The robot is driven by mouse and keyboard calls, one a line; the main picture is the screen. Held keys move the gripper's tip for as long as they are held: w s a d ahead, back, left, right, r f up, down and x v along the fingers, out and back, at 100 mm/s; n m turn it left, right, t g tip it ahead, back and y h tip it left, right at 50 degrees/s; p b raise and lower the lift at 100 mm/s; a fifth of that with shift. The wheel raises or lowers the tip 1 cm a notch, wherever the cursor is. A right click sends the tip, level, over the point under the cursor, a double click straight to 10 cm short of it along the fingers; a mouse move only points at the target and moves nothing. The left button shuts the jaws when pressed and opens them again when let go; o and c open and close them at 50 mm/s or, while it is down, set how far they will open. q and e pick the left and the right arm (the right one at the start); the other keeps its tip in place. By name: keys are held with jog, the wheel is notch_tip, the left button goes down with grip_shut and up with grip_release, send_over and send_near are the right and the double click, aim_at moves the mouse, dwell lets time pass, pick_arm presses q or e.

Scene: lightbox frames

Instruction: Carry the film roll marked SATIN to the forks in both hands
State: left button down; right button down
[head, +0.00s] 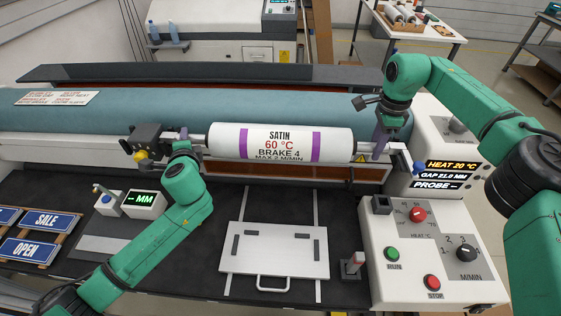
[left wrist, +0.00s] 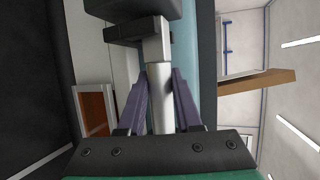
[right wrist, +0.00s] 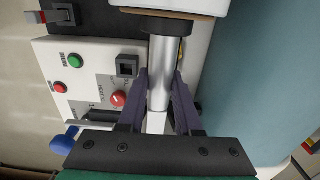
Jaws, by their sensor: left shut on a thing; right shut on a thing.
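The white film roll marked SATIN (head: 280,143), with purple bands, lies level in front of the blue-green roller. My left gripper (head: 186,140) is shut on the bare shaft at its left end. In the left wrist view the steel shaft (left wrist: 162,100) passes between the fingers, its squared end at a black block. My right gripper (head: 380,146) is shut on the right shaft end. That shaft (right wrist: 161,75) shows between the fingers in the right wrist view. The black holder (head: 148,138) with a yellow knob looks like the left fork. I cannot tell whether the shaft rests in it.
The blue-green roller (head: 110,115) runs behind the film roll. A control box (head: 385,230) with knobs and buttons stands at right, near a display post (head: 452,178). A white handled plate (head: 274,250) lies in front. A small MM display (head: 145,203) stands at left.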

pick_arm(q)
jog(key=shift+f+b, duration=0.35)
jog(key=shift+f, duration=0.2)
pick_arm(e)
jog(key=shift+f, duration=0.6)
pick_arm(q)
jog(key=c, duration=0.6)
grip_release()
jog(key=shift+s+r, duration=0.15)
pick_arm(e)
jog(key=c, duration=0.6)
grip_release()
jog(key=shift+s+r, duration=0.1)
jog(key=shift+r, duration=0.1)
pick_arm(q)
jog(key=shift+s, duration=0.1)
pick_arm(e)
jog(key=shift+s, duration=0.1)
jog(key=shift+r, duration=0.2)
pick_arm(q)
jog(key=v, duration=1.1)
jog(key=shift+s+d, duration=0.15)
jog(key=shift+s, duration=0.15)
pick_arm(e)
notch_tip(320, 180, up, 12)
pick_arm(q)
jog(key=shift+r, duration=0.15)
pick_arm(e)
jog(key=shift+f, duration=0.15)
